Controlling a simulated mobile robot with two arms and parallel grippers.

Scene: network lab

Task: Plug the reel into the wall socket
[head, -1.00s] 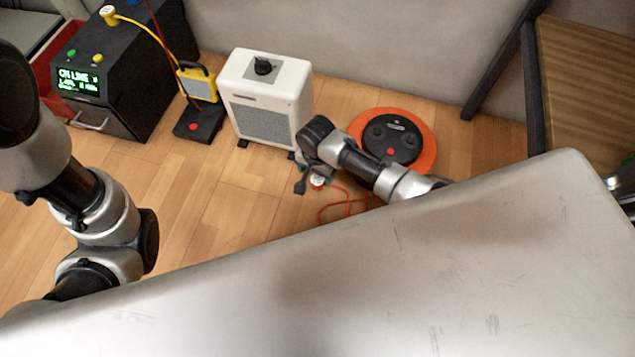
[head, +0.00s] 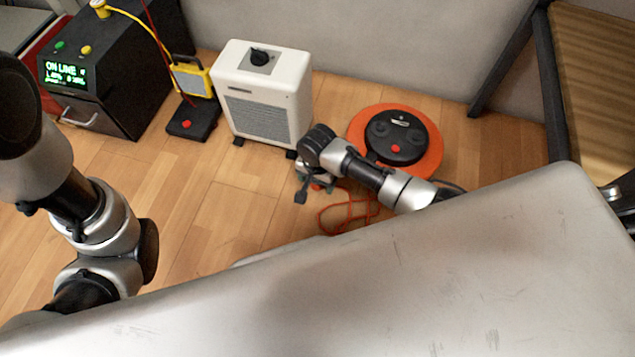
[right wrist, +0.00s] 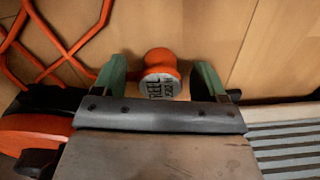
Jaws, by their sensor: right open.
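The reel (head: 432,150) lies on the floor by the wall, an orange disc with a black hub. Its orange cord (head: 347,212) loops on the floor beside it. The orange plug (right wrist: 160,62) has a pale label reading "REEL". My right gripper (right wrist: 163,80) is open, with a green finger on either side of the plug and visible gaps between. In the head view this gripper (head: 314,184) is low in front of the white heater and mostly hides the plug. My left gripper is out of view; only its arm shows. No wall socket is visible.
A white heater (head: 262,108) stands left of the reel. A black power unit (head: 110,85) with a lit display, a yellow lamp (head: 192,78) and a black pedal box (head: 192,122) stand further left. A wooden table (head: 598,85) is at right. Floor left of the gripper is clear.

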